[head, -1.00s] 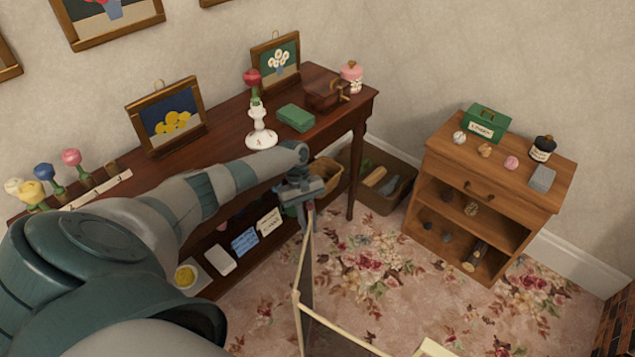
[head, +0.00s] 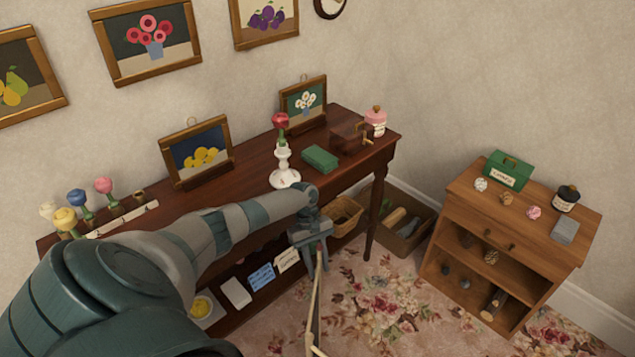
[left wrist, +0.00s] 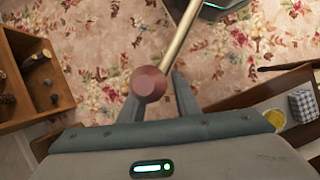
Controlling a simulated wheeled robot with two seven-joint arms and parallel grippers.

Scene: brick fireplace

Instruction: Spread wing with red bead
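The red bead (left wrist: 150,84) sits at the end of a thin brass-coloured rod (left wrist: 180,35) in the left wrist view. My left gripper (left wrist: 156,95) has its two fingers apart, with the bead between them. The bead overlaps the left finger, and a gap shows beside the right finger. I cannot tell whether a finger touches it. In the head view my left gripper (head: 317,262) points down at the top of the rod (head: 314,310), the edge of a dark, thin wing seen nearly edge-on. My right gripper is not in view.
A dark wooden table (head: 245,190) with a vase, flowers and pictures stands behind my left arm. Baskets (head: 345,215) sit beneath and beside it. A small wooden cabinet (head: 520,225) stands at right. Flowered carpet (head: 390,300) lies open between them.

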